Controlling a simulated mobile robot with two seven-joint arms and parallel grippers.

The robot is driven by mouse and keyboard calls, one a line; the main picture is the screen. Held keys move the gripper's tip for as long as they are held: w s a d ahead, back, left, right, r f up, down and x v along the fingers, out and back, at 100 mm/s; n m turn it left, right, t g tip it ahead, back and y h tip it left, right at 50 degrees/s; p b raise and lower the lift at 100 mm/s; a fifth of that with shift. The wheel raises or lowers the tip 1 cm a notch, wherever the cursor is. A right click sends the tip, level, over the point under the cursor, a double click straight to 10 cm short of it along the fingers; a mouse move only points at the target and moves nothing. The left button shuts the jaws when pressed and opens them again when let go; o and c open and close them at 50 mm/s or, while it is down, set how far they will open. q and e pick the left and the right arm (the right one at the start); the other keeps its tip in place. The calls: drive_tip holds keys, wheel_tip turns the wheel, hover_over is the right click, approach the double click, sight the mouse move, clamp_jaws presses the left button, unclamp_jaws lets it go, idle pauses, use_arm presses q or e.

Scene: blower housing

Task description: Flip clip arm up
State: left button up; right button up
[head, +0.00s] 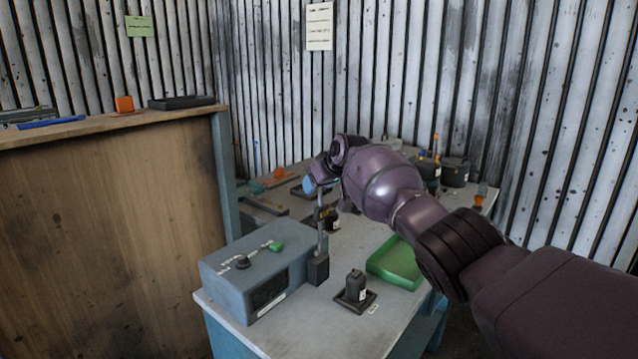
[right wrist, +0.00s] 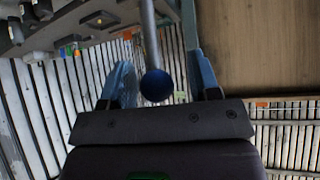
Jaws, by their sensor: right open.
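A thin grey upright post (head: 320,240) stands on a dark block beside the blue-grey housing box (head: 250,275). A dark clamp-like piece (head: 325,213) sits partway up it; I cannot tell for sure whether this is the clip arm. My right gripper (head: 312,187) is at the top of the post, partly hidden by my own wrist. In the right wrist view its two blue fingers are open, one on each side of a grey rod (right wrist: 149,35) ending in a dark blue ball (right wrist: 156,85). Gaps show on both sides of the ball. My left gripper is not in view.
A dark bottle (head: 356,287) stands on a black pad near the table's front. A green tray (head: 398,260) lies right of it, under my right arm. Dark pots (head: 455,172) and loose parts stand at the back. A wooden-sided bench (head: 110,225) is at left.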

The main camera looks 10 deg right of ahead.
drive_tip(key=shift+d+r, duration=0.1)
drive_tip(key=shift+r, duration=0.05)
drive_tip(key=shift+p+v, duration=0.35)
drive_tip(key=shift+v, duration=0.7)
drive_tip(key=v, duration=0.8)
drive_tip(key=shift+s, duration=0.25)
drive_tip(key=shift+d+r, duration=0.1)
